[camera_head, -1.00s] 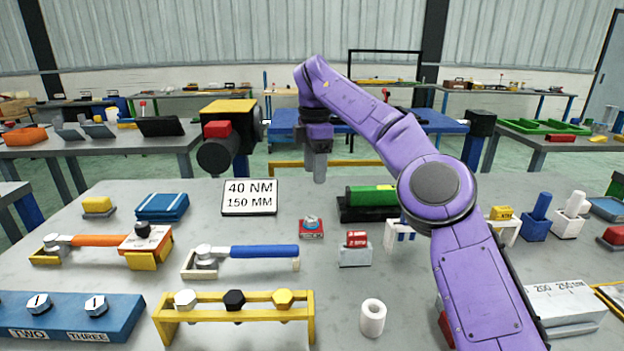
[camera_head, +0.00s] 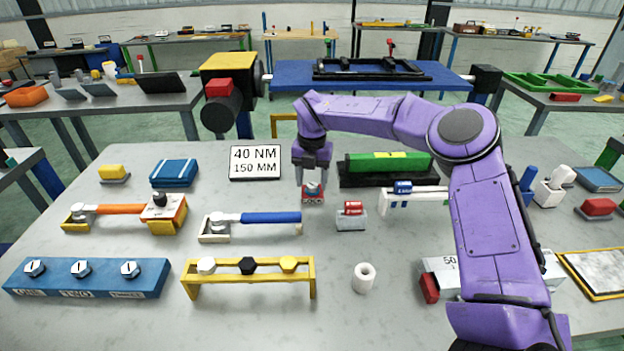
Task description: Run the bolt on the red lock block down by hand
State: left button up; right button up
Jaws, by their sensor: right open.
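The red lock block (camera_head: 312,199) sits on the grey workbench, right of and below the white "40 NM 150 MM" sign. A bolt head (camera_head: 312,188) shows on its top, partly hidden by my gripper. My right gripper (camera_head: 312,182) points straight down over the block. Its two fingers are apart, one on each side of the bolt. I cannot tell whether they touch it. My left gripper is out of view.
The sign (camera_head: 255,163) stands left of the block, and a green tool in a black cradle (camera_head: 388,163) is close on the right. A blue-handled wrench (camera_head: 258,218) and a small block with a red top (camera_head: 352,217) lie nearer. Bare bench surrounds the white roll (camera_head: 364,277).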

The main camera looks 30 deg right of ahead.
jog(key=shift+f, duration=0.5)
jog(key=c, duration=1.1)
jog(key=shift+o, duration=0.2)
jog(key=m+b, duration=0.2)
jog(key=b, duration=0.1)
jog(key=shift+w+f, duration=0.1)
jog(key=shift+f, duration=0.25)
jog(key=shift+r+m+b, duration=0.15)
jog(key=shift+m+b, duration=0.25)
jog(key=shift+b, duration=0.05)
jog(key=shift+r, duration=0.15)
jog(key=shift+r+m, duration=0.15)
jog(key=shift+m, duration=0.15)
